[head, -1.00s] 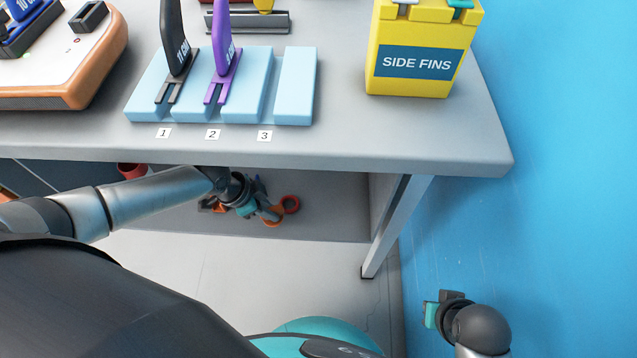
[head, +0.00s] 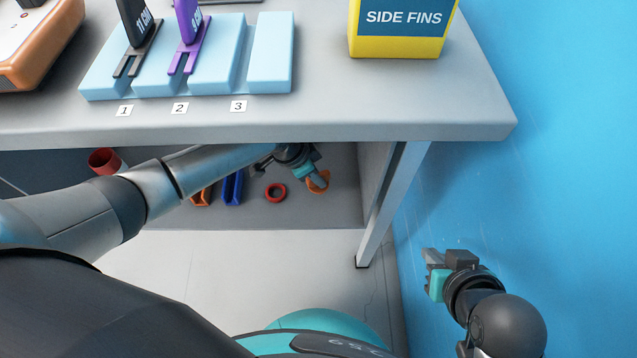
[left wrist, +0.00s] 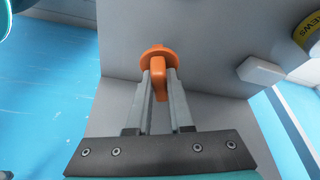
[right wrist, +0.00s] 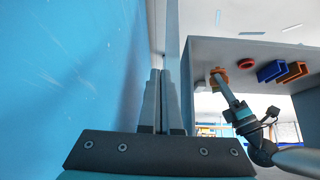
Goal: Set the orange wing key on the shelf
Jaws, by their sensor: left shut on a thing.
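The orange wing key (head: 318,182) is between the fingers of my left gripper (head: 313,174), over the right part of the low shelf (head: 320,212) under the table. In the left wrist view the key (left wrist: 158,66) has a round orange end beyond the fingertips and a tab between them, close to a grey surface. I cannot tell whether it touches the shelf. The key also shows in the right wrist view (right wrist: 218,78). My right gripper (head: 432,265) is shut and empty, near the blue wall, away from the shelf.
On the shelf, left of the key, are a red ring (head: 276,192), a blue bracket (head: 233,187), an orange bracket (head: 202,196) and a red cup (head: 104,161). The tabletop (head: 380,115) overhangs the shelf. A table leg (head: 393,200) stands to the right.

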